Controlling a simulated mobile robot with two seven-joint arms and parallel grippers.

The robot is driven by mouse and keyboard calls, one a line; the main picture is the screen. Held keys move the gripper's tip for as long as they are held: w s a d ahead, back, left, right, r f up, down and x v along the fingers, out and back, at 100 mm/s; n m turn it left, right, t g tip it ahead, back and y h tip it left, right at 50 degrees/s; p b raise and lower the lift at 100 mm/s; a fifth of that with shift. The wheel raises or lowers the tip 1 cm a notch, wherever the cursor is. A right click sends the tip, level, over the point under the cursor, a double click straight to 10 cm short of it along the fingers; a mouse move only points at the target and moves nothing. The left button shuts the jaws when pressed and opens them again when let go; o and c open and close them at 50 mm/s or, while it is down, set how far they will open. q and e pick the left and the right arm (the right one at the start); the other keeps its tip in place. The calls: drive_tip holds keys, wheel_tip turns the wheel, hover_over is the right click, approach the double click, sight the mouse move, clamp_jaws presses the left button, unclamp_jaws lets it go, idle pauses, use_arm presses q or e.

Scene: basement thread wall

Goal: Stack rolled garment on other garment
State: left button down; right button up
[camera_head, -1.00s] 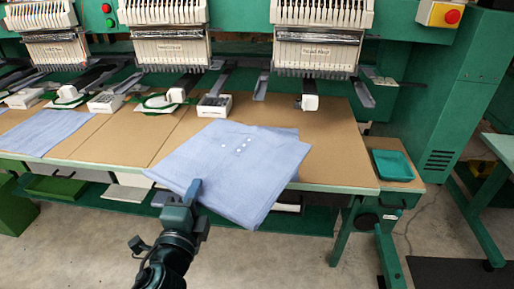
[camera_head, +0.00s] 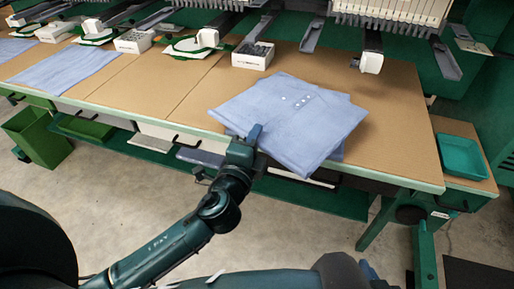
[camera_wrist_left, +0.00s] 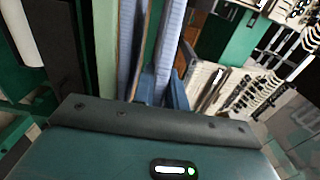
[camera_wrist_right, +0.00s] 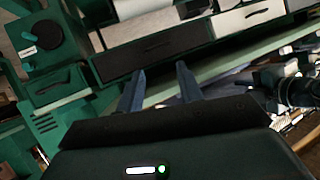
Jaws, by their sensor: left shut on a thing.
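A light blue garment (camera_head: 310,115) with several small white buttons lies at the front edge of the tabletop, its near corner hanging over the edge. A second blue garment (camera_head: 352,106) lies under it; only a strip shows on the right. The layers below are mostly hidden. My left gripper (camera_head: 254,133) is shut on the top garment's front left edge. In the left wrist view, blue cloth (camera_wrist_left: 170,35) runs up from between the fingers (camera_wrist_left: 161,88). My right gripper (camera_wrist_right: 158,85) is open and empty, low in front of the table's drawers.
The brown tabletop (camera_head: 395,130) is clear right of the garments. A teal tray (camera_head: 463,158) sits on the right-hand stand. A white box (camera_head: 253,55) stands behind the garments, under the embroidery heads. Another blue garment (camera_head: 70,73) lies at the left.

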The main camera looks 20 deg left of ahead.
use_arm(q)
wheel_tip(320, 180, down, 3)
drive_tip(key=shift+b, duration=0.35)
drive_tip(key=c, duration=1.4)
unclamp_jaws()
drive_tip(key=shift+f, duration=0.1)
